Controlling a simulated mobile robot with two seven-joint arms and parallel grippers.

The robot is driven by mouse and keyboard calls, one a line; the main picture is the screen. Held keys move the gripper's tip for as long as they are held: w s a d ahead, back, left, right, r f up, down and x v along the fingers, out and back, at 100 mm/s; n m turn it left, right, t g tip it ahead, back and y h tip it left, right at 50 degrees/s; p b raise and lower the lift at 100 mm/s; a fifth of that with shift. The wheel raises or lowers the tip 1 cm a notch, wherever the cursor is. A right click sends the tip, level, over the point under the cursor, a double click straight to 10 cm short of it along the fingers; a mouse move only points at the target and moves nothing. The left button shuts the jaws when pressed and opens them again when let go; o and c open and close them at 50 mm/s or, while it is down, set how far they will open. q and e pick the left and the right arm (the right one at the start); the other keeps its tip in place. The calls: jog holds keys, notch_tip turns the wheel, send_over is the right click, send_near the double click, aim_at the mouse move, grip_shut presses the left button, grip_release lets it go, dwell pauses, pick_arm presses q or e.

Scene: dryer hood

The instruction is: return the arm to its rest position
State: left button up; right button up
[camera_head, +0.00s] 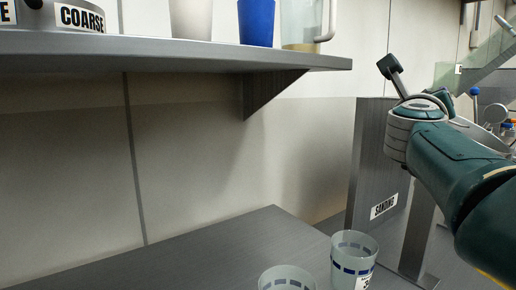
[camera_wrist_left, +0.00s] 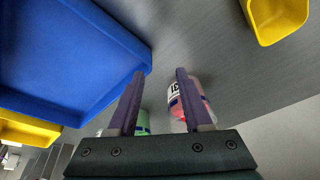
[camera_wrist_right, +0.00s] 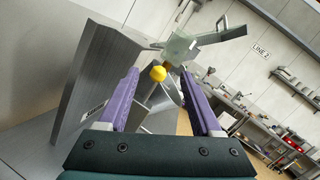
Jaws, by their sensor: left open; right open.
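My right arm (camera_head: 440,165) comes in from the right in the head view, raised in front of the panel marked SANDING (camera_head: 372,170). Its fingers cannot be made out there. In the right wrist view my right gripper (camera_wrist_right: 160,75) is open, with nothing seen between its purple fingers. A yellow knob (camera_wrist_right: 158,73) shows beyond them. My left gripper (camera_wrist_left: 159,72) shows only in the left wrist view, open, with bare grey surface between its fingertips. A labelled cup with pink contents (camera_wrist_left: 203,102) is partly hidden behind its right finger. A greenish cup (camera_wrist_left: 142,122) shows behind its left finger.
A shelf (camera_head: 200,55) holds a white cup (camera_head: 191,18), a blue cup (camera_head: 256,22) and a clear jug (camera_head: 300,25). Two pale cups (camera_head: 354,258) stand on the lower counter (camera_head: 215,250). A blue tray (camera_wrist_left: 70,50) and yellow bins (camera_wrist_left: 275,18) flank the left gripper.

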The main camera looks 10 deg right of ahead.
jog(key=s+a+f+n+y+p, duration=0.2)
jog(key=s+a+f+n+y, duration=0.25)
jog(key=n, duration=0.55)
jog(key=s+a+f+n+g+y+p, duration=0.1)
jog(key=s+a+f+n+y+p, duration=0.15)
jog(key=s+a+n+y, duration=0.6)
jog(key=s+a+f+n+y+p, duration=0.1)
jog(key=a+f+n+y, duration=0.3)
jog(key=n, duration=0.9)
jog(key=s+f+n+g+h+p, duration=0.1)
jog(key=s+f+n+g+h, duration=0.3)
jog(key=s, duration=0.8)
jog(key=s+f+n+g+y+p, duration=0.1)
jog(key=s+f+n+g+p, duration=0.3)
jog(key=s, duration=0.8)
notch_tip(320, 180, up, 39)
jog(key=s+n+g+p, duration=0.1)
jog(key=p, duration=3.4)
jog(key=shift+d+n+g+p, duration=0.25)
jog(key=shift+n+g+p, duration=0.05)
jog(key=shift+n+g, duration=0.1)
